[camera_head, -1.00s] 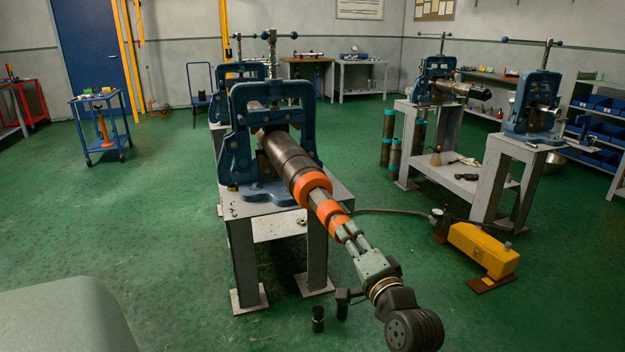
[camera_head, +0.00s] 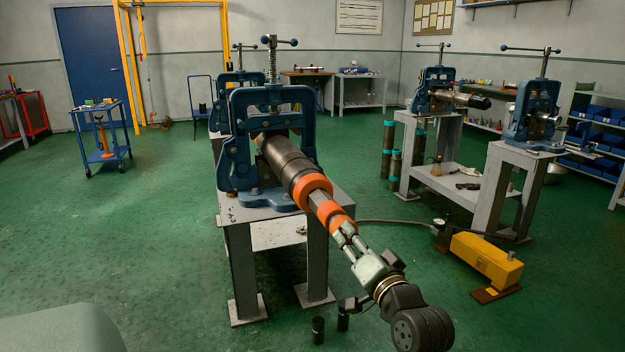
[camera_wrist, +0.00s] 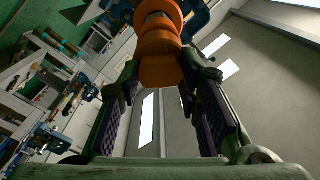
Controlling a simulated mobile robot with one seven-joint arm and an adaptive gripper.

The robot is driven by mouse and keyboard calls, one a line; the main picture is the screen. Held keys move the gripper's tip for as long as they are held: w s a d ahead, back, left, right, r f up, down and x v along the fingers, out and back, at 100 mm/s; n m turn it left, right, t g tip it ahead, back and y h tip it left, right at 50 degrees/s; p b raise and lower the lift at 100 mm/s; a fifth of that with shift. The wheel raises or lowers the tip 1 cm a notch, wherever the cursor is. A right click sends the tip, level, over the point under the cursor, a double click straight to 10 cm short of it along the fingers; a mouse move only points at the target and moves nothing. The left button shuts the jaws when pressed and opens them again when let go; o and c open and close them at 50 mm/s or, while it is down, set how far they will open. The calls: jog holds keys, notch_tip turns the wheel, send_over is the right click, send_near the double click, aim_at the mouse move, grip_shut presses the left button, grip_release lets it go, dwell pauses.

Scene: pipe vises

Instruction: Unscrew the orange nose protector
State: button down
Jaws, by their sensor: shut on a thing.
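A dark pipe tool (camera_head: 285,163) is clamped in the blue pipe vise (camera_head: 238,165) and slants down toward me. At its near end is a wide orange ring (camera_head: 312,190). My gripper (camera_head: 343,233) is shut on the orange end piece, in line with the tool. In the wrist view, the orange piece (camera_wrist: 160,70) sits between my fingertips, with the orange ring beyond.
The vise stands on a grey metal stand (camera_head: 240,265). A yellow pump (camera_head: 484,257) with a hose is on the floor at right. Two small black cylinders (camera_head: 318,329) stand below my gripper. More vises on stands are behind and at right. Open green floor lies at left.

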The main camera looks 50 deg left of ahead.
jog(key=shift+s+a+f+n, duration=0.15)
jog(key=shift+s+a+n, duration=0.1)
jog(key=shift+s+n, duration=0.05)
jog(key=shift+n+b, duration=1.7)
jog(key=shift+n, duration=0.1)
jog(key=c, duration=1.7)
grip_release()
jog(key=shift+w+r, duration=0.1)
jog(key=shift+r, duration=0.1)
grip_shut()
jog(key=shift+d, duration=0.1)
jog(key=shift+s+d, duration=0.2)
jog(key=shift+d, duration=0.35)
jog(key=shift+v, duration=2.5)
jog(key=c, duration=0.6)
grip_release()
jog(key=shift+w, duration=0.1)
